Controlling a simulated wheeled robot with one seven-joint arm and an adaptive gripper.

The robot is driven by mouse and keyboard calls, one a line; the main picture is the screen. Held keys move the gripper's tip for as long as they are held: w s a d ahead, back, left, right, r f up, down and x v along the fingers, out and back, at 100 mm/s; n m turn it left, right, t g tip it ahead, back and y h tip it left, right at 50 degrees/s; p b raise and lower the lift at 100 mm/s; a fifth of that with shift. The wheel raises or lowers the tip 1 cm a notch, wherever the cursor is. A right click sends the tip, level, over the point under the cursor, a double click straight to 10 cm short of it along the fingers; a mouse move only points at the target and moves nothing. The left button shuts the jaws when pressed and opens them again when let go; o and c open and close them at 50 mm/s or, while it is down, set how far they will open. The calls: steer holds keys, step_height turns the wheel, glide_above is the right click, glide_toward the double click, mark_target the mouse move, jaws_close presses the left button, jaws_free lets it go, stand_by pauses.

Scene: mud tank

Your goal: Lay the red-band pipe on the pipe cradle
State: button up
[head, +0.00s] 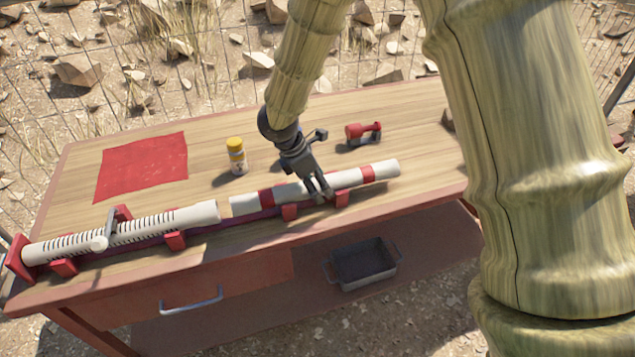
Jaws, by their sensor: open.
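The red-band pipe (351,178) is a white pipe with red bands. It lies along the front right of the table, on or just over the red supports of the pipe cradle (290,212); I cannot tell whether it is fully seated. My gripper (320,195) is at the middle of this pipe, pointing down, with its fingers open close about it and hiding part of it. A white slotted pipe (140,233) lies in line on the left part of the cradle, with a small gap between the two pipe ends.
A yellow-capped bottle (236,157) and a red tool (363,134) stand behind the pipes. A red mat (143,166) lies at the back left of the wooden table (285,125). A grey bin (362,264) sits below the front edge.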

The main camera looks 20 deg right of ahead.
steer(key=shift+r, duration=0.1)
steer(key=v, duration=1.1)
steer(key=shift+a+r, duration=0.25)
steer(key=shift+r, duration=0.1)
